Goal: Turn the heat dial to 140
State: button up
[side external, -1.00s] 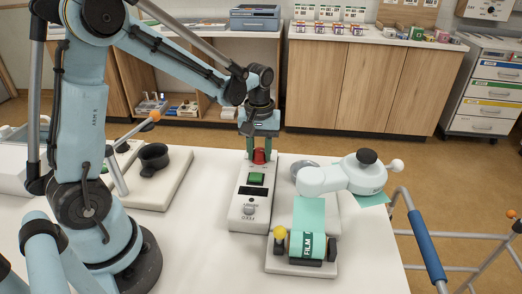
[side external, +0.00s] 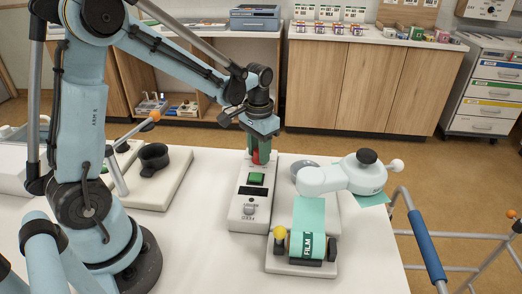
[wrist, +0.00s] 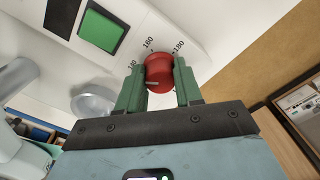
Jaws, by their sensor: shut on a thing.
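The red heat dial (side external: 255,157) sits at the far end of the white control box (side external: 236,212). My gripper (side external: 260,150) points down over it, with a green finger partly covering it in the side view. In the wrist view the red dial (wrist: 159,68) sits between my two green fingers (wrist: 158,84), which are shut on its sides. A short pale mark shows on the dial's side nearest my palm.
A green button (side external: 257,179) and a dark display are on the same box. A white device with a green film roll (side external: 308,230) stands close on the right. A black cup (side external: 154,156) on a white base is to the left. A rail with a blue grip (side external: 427,246) is at right.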

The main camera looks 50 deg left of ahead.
jog(key=shift+m, duration=0.3)
jog(key=o, duration=1)
jog(key=shift+o, duration=0.2)
notch_tip(320, 180, up, 12)
dwell(0.5)
jog(key=s+d+f+t, duration=0.3)
jog(key=s+d+t, duration=0.3)
jog(key=s, duration=0.3)
jog(key=shift+s+d+t, duration=0.2)
jog(key=shift+s+t, duration=0.15)
jog(key=shift+t, duration=0.25)
